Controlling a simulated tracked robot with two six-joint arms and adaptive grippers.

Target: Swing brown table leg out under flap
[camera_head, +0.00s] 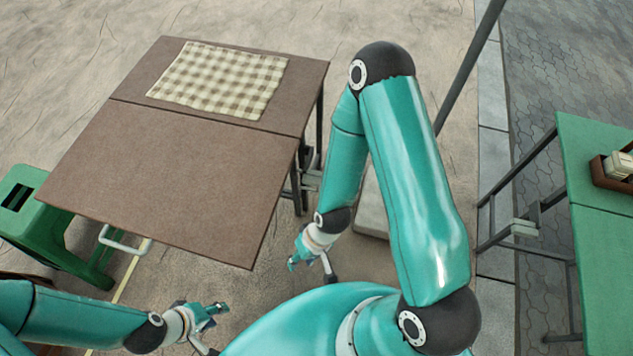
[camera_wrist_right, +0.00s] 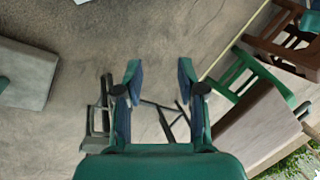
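The brown table (camera_head: 70,125) stands at the left with its front flap (camera_head: 180,175) out, seemingly level with the top. Dark metal legs (camera_head: 297,190) show below its right edge, beside a grey bracket (camera_head: 312,180); which is the swing leg I cannot tell. In the right wrist view, dark thin frame bars (camera_wrist_right: 165,118) show beyond and between my fingers, apart from them as far as I see. My right gripper (camera_head: 298,258) is low, right of the flap; its fingers (camera_wrist_right: 159,82) are spread and empty. My left gripper (camera_head: 212,310) is in front of the flap, its opening unclear.
A checkered cloth (camera_head: 220,78) lies on the table's rear part. A green stool (camera_head: 40,215) stands left of the flap. A green table (camera_head: 600,240) stands at the right with a brown box (camera_head: 612,175). A grey block (camera_head: 372,212) sits on the ground behind my right arm.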

